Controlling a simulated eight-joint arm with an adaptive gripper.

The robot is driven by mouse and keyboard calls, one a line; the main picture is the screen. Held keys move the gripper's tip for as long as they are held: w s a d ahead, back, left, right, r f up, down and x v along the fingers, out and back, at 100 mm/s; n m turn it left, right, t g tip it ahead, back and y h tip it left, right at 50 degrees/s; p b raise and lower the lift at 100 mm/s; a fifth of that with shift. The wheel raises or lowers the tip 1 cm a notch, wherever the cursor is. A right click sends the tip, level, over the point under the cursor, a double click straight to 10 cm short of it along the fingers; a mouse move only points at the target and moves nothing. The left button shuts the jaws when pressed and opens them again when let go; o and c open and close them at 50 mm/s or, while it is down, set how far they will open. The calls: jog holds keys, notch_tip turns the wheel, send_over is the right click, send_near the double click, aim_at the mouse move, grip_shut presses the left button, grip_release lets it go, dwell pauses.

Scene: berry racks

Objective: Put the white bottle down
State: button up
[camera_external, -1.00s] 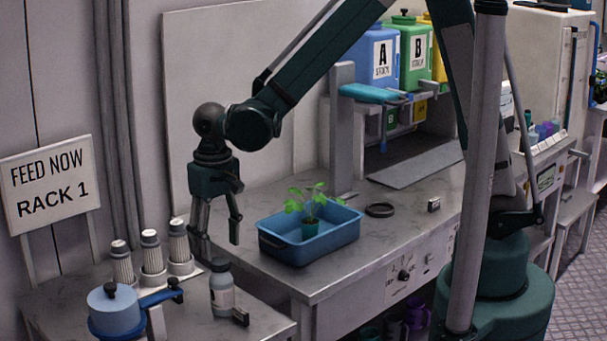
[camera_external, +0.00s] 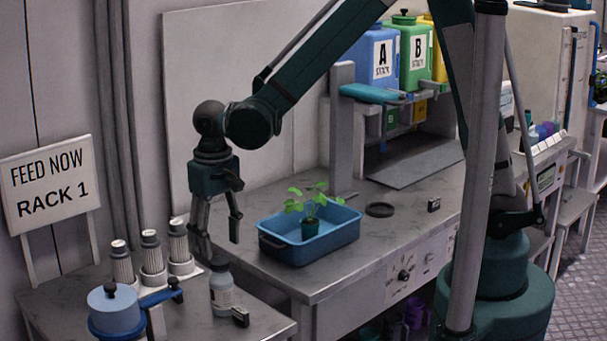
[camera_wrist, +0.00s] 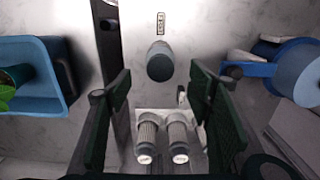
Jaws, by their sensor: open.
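The white bottle (camera_external: 222,289) has a grey cap and stands upright on the lower side table. In the wrist view the bottle (camera_wrist: 160,62) shows from above, its cap towards me, ahead of and between my fingers. My gripper (camera_external: 218,240) is open and empty, above and slightly behind the bottle, apart from it. In the wrist view my gripper (camera_wrist: 160,90) has its two dark finger pads spread wide with nothing between them touching.
White ribbed cylinders (camera_external: 152,257) stand in a holder behind the bottle. A blue pot (camera_external: 113,305) with a handle is to the left. A small dark block (camera_external: 240,317) lies beside the bottle. A blue tray (camera_external: 335,240) with a plant sits on the higher bench.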

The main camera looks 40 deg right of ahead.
jog(key=s+d+r+t+y, duration=0.1)
jog(key=d+r+t, duration=0.1)
jog(key=d+r, duration=0.6)
jog(key=s+d+r+t, duration=0.1)
jog(key=d+r, duration=0.4)
jog(key=d, duration=0.5)
jog(key=s+d+r+t, duration=0.2)
jog(key=s+d, duration=0.3)
jog(key=d, duration=0.3)
jog(key=s+d+r+t+h, duration=0.1)
jog(key=s+d+r, duration=0.3)
jog(key=d, duration=0.5)
jog(key=shift+s+d+t, duration=0.2)
jog(key=shift+s+t, duration=0.4)
jog(key=shift+s, duration=0.25)
jog(key=shift+c, duration=1)
